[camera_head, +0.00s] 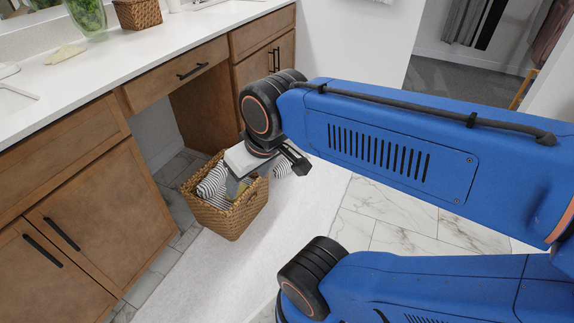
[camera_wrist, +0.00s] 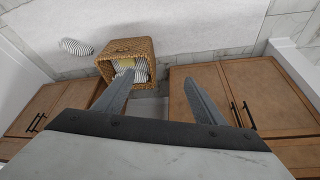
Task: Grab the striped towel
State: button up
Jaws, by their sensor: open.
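A white and dark striped towel (camera_head: 212,184) sits in a woven basket (camera_head: 233,222) on the floor. In the wrist view the basket (camera_wrist: 108,70) holds striped cloth (camera_wrist: 142,68) and something yellowish. A second striped towel (camera_head: 283,168), rolled, lies on the white rug outside the basket; it also shows in the wrist view (camera_wrist: 76,46). My gripper (camera_head: 266,180) is above the basket and partly hides it in the head view. Its two fingers (camera_wrist: 159,77) are spread apart with nothing between them; the left finger overlaps the basket's edge in the wrist view.
A wooden vanity (camera_head: 100,215) with a white countertop (camera_head: 130,55) stands on the left, with a knee space behind the basket. A white rug (camera_head: 200,275) covers the floor around the basket. Marble tiles (camera_head: 400,225) lie clear to the right. Dark clothes (camera_head: 470,22) hang at the back.

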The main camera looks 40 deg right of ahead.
aim_at(281, 170)
jog(key=i+l+u, duration=0.2)
jog(key=l, duration=1.05)
jog(key=k+l+u, duration=0.2)
jog(key=l, duration=1.05)
jog(key=l+u, duration=0.2)
jog(key=l, duration=1.1)
